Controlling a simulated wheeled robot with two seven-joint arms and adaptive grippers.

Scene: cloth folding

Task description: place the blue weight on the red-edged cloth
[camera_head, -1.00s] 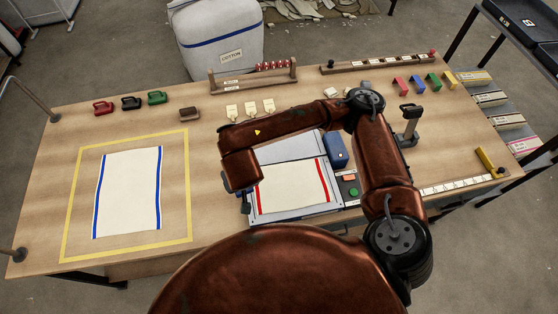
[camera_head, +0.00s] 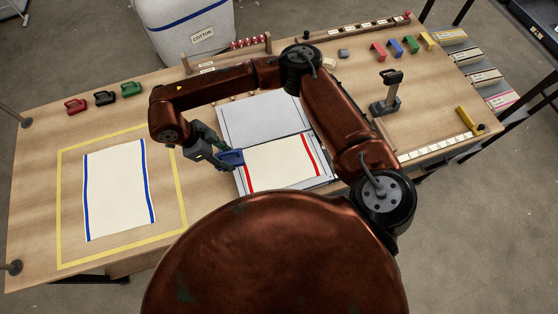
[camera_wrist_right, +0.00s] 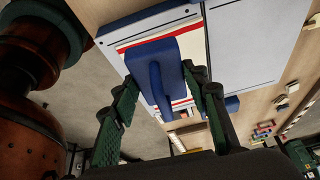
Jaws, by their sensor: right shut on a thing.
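The red-edged cloth (camera_head: 282,163) is cream with a red stripe along its left and right edges. It lies flat on a grey-framed board (camera_head: 262,118). My right gripper (camera_head: 218,155) is shut on the blue weight (camera_head: 232,158), near the left red edge. In the right wrist view the weight (camera_wrist_right: 138,55) sits between the two green fingers (camera_wrist_right: 158,95), its handle towards the camera and the cloth (camera_wrist_right: 187,44) behind it. Its height over the cloth cannot be told. My left gripper is not in view.
A blue-edged cloth (camera_head: 118,190) lies inside a yellow outline (camera_head: 62,215) at the left. Red (camera_head: 76,106), black (camera_head: 105,97) and green (camera_head: 131,89) weights stand behind it. A black-handled stand (camera_head: 387,92) and small coloured blocks (camera_head: 394,47) are at the right.

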